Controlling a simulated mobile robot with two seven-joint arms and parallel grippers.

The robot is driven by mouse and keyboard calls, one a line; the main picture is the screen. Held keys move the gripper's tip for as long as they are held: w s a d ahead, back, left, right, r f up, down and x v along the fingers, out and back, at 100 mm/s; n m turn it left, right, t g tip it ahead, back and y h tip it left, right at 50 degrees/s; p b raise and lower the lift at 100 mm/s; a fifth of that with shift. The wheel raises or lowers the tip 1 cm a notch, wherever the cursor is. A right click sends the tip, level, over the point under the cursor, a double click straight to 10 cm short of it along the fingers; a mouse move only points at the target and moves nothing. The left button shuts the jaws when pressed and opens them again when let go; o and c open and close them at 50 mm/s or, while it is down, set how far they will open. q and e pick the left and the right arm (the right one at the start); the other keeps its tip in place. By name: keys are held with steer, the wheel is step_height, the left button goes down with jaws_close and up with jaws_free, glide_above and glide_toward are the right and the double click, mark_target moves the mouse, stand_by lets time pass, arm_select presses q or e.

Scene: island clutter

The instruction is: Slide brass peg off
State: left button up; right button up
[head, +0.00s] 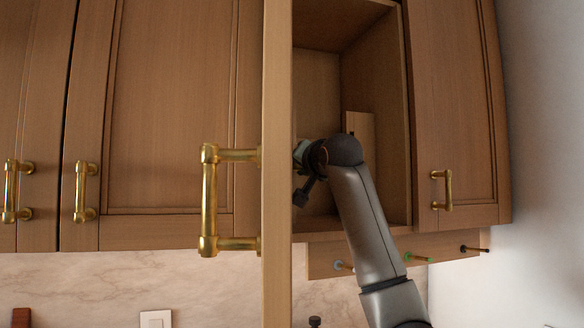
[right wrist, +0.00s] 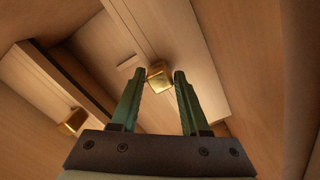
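A brass block (right wrist: 159,76), which may be the end of the brass peg, shows on a wooden surface in the right wrist view. It appears between the tips of my right gripper (right wrist: 160,78), whose green fingers are apart. I cannot tell whether they touch it. A second brass block (right wrist: 73,121) shows at the left on wood. In the head view my right gripper (head: 301,153) is at the open cabinet, beside the inner side of the open door (head: 277,200), which partly hides it. No peg can be made out there. My left gripper is not in view.
The open door stands edge-on with a brass handle (head: 209,200) on its left side. A pale board (head: 360,128) stands inside the cabinet. A wooden rail (head: 380,255) with several short pegs is below, behind my right arm. Closed cabinet doors are on both sides.

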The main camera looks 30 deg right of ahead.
jaws_close()
steer(key=shift+b+v, duration=1.2)
steer(key=shift+v, duration=0.15)
steer(key=shift+b+v, duration=1)
steer(key=shift+v, duration=0.55)
